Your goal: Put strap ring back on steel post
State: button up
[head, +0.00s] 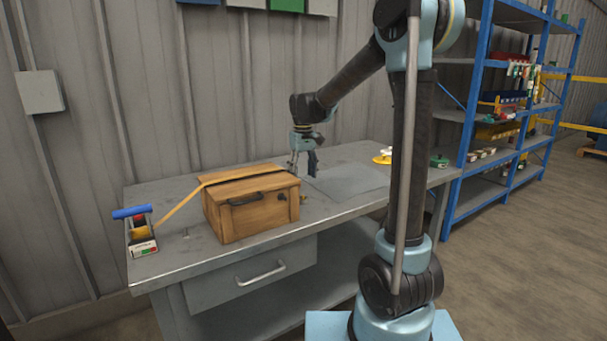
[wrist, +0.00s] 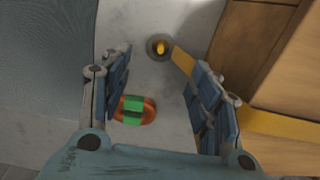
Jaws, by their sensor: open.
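My gripper (head: 303,163) is open, pointing down above the bench just behind the right end of the wooden crate (head: 250,212). In the wrist view nothing is clamped between its fingers (wrist: 165,112). Beyond the fingertips is a small round grey piece with a yellow middle (wrist: 160,47); I cannot tell whether it is the ring, the post or both. A yellow strap (wrist: 183,62) runs from it towards the crate (wrist: 285,60). An orange and green object (wrist: 133,110) lies by the left finger. A yellow strap (head: 180,203) also leaves the crate's left side.
A blue-handled device (head: 140,232) stands at the bench's left end. A grey mat (head: 350,180) lies right of the crate; yellow (head: 382,158) and green (head: 439,161) items sit beyond it. A blue shelf (head: 470,120) stands right of the bench.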

jog(key=shift+f, duration=4.85)
jog(key=c, duration=1)
jog(key=shift+o, duration=0.2)
jog(key=shift+s, duration=0.1)
jog(key=shift+r, duration=3)
jog(key=shift+r, duration=0.15)
